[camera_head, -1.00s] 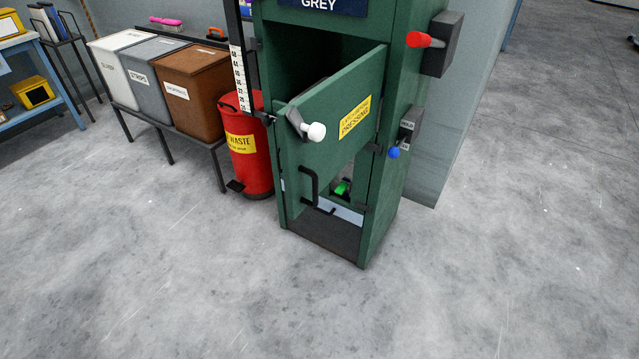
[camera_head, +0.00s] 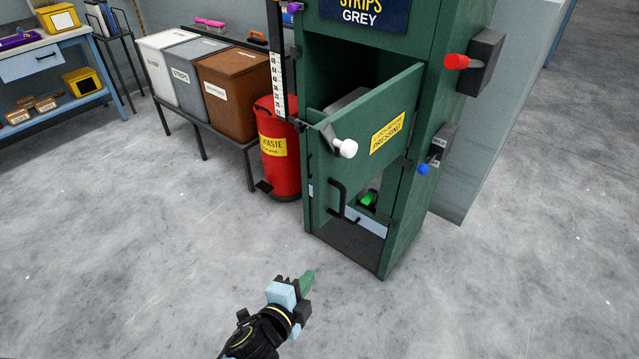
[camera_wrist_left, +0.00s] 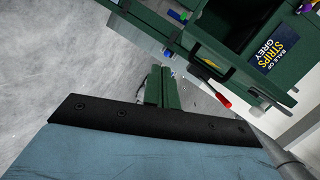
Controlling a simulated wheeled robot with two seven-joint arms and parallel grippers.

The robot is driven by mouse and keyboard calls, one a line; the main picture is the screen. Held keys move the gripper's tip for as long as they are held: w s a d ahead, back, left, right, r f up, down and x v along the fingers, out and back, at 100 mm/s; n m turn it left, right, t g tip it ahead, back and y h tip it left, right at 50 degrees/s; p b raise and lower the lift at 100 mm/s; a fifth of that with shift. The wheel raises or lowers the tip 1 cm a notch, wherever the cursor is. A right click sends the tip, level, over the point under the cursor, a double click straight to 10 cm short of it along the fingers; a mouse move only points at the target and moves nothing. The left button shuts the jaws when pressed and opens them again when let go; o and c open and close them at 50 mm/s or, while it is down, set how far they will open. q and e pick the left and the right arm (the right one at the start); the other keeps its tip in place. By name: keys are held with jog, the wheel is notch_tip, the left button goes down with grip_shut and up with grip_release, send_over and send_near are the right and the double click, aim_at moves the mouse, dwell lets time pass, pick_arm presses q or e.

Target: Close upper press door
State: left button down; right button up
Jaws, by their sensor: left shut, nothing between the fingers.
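The green press (camera_head: 447,75) stands right of the middle in the head view. Its upper door (camera_head: 376,126), with a yellow label (camera_head: 388,132) and a white knob (camera_head: 346,148), stands open, swung out toward me. A dark opening (camera_head: 340,62) shows behind it. My left gripper (camera_head: 307,282) is low in front of the press, well apart from the door, with its green fingers shut and empty. The fingers (camera_wrist_left: 163,88) also show together in the left wrist view. My right gripper is out of view.
Below the upper door are a black handle (camera_head: 338,198) and a lower opening with a bright green item (camera_head: 369,197). A red lever (camera_head: 457,61) and a blue knob (camera_head: 423,169) are on the press's right side. A red waste bin (camera_head: 279,170) stands close left. The front floor is clear.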

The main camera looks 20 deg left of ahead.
aim_at(318, 189)
pick_arm(q)
notch_tip(318, 189, up, 15)
jog(key=w+d+m+t, duration=0.1)
jog(key=m+t, duration=0.2)
jog(key=t, duration=0.1)
jog(key=shift+h, duration=0.3)
jog(key=w, duration=0.3)
jog(key=w+a+p, duration=0.1)
jog(key=w, duration=0.3)
jog(key=w+a+p, duration=0.1)
jog(key=w, duration=0.3)
jog(key=shift+w+a+r, duration=0.1)
jog(key=shift+w+r, duration=0.15)
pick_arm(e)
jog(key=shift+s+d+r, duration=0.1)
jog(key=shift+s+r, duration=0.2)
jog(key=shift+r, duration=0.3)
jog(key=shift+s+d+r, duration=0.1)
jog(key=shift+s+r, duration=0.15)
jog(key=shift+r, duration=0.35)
pick_arm(q)
jog(key=shift+a, duration=0.1)
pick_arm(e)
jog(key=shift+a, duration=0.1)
